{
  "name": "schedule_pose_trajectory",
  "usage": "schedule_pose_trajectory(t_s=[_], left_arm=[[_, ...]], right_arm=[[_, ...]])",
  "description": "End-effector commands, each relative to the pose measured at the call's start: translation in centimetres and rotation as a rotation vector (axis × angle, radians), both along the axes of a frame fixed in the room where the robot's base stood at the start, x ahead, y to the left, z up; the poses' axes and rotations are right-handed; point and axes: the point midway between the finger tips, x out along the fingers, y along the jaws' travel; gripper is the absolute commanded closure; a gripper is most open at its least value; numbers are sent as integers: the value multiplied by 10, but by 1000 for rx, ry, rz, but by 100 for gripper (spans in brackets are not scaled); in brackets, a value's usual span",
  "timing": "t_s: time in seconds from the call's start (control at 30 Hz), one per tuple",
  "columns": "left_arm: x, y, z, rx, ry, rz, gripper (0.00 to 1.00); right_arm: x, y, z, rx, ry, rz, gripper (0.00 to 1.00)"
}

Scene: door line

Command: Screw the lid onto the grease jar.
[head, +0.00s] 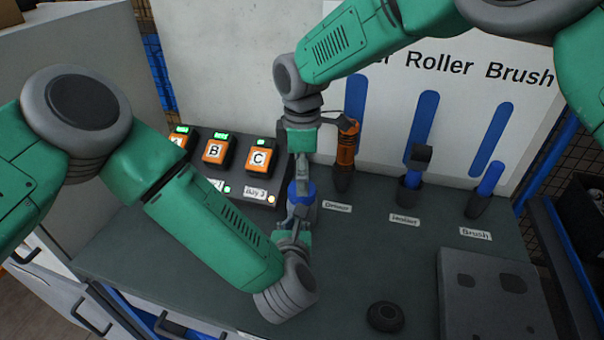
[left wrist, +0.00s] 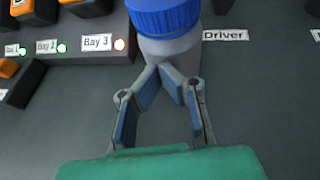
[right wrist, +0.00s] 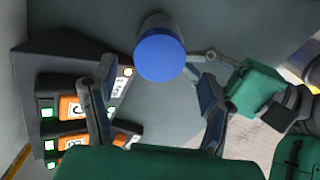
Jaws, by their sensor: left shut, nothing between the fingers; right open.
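The grease jar (left wrist: 170,52) is a pale grey pot standing upright on the bench. The blue lid (left wrist: 163,16) sits on top of it; how tightly it is screwed cannot be told. The lid also shows in the right wrist view (right wrist: 160,57) and the head view (head: 301,193). My left gripper (left wrist: 168,73) is shut and empty, its fingertips together right beside the jar's near side. My right gripper (right wrist: 158,88) points down from above, open and empty, with its fingers spread apart. The lid appears ahead between them, apart from both.
A black charger (head: 225,178) with orange packs stands left of the jar. An orange driver (head: 346,145), a roller (head: 420,160) and a brush (head: 488,185) stand to the right in holders. A dark round part (head: 385,317) and a grey block (head: 490,300) occupy the front right.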

Motion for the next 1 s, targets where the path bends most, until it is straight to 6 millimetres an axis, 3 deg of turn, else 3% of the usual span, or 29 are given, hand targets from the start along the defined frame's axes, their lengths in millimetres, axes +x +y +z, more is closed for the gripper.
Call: schedule_pose_trajectory(t_s=[0.17,0.5,0.67,1.0], left_arm=[[0,0,0,0,0,0,100],[0,0,0,0,0,0,100],[0,0,0,0,0,0,100],[0,0,0,0,0,0,100]], right_arm=[[-6,3,1,8,27,174,32],[-3,3,28,14,16,799,32],[1,1,35,7,3,895,32],[2,1,33,4,2,898,32]])
